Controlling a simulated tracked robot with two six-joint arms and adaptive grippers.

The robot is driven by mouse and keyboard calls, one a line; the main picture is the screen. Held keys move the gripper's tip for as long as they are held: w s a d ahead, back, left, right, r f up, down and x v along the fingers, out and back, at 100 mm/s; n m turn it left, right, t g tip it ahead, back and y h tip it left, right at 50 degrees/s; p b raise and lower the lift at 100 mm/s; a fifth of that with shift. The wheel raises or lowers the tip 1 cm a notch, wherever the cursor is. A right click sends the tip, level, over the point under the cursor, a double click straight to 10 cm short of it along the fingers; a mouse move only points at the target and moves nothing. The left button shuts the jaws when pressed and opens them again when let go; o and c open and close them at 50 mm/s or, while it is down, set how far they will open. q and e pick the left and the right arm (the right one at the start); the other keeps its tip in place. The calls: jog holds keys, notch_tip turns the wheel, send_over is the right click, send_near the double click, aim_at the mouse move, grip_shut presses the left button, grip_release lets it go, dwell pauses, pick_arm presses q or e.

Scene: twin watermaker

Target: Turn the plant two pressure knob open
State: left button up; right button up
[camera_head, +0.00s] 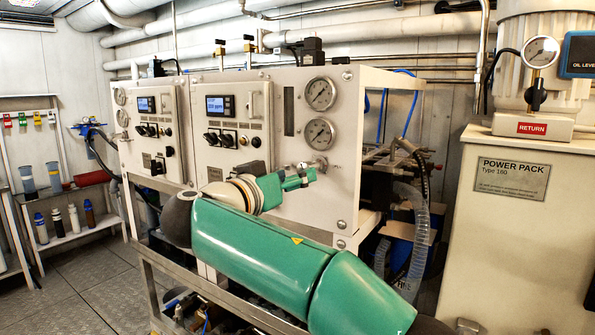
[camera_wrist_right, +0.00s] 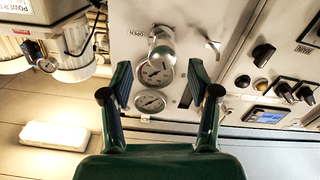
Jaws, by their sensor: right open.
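The plant two pressure knob is a silver round knob (camera_wrist_right: 161,46) on the white panel, next to an "OPEN" label in the right wrist view. In the head view the knob (camera_head: 320,162) is small, below two gauges and partly hidden by my gripper. My right gripper (camera_wrist_right: 160,80) is open, with a green finger on either side of the knob's line in the wrist view. The fingertips look close to the knob; I cannot tell whether they touch it. In the head view the right gripper (camera_head: 305,177) is at the panel's lower right. My left gripper is not in view.
Two pressure gauges, upper (camera_head: 320,94) and lower (camera_head: 319,134), sit above the knob. A display and black switches (camera_head: 220,138) are left on the panel. The cream power pack (camera_head: 515,240) stands at the right. Hoses (camera_head: 412,230) hang beside the panel.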

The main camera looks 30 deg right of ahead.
jog(key=x, duration=0.5)
jog(key=shift+p, duration=0.3)
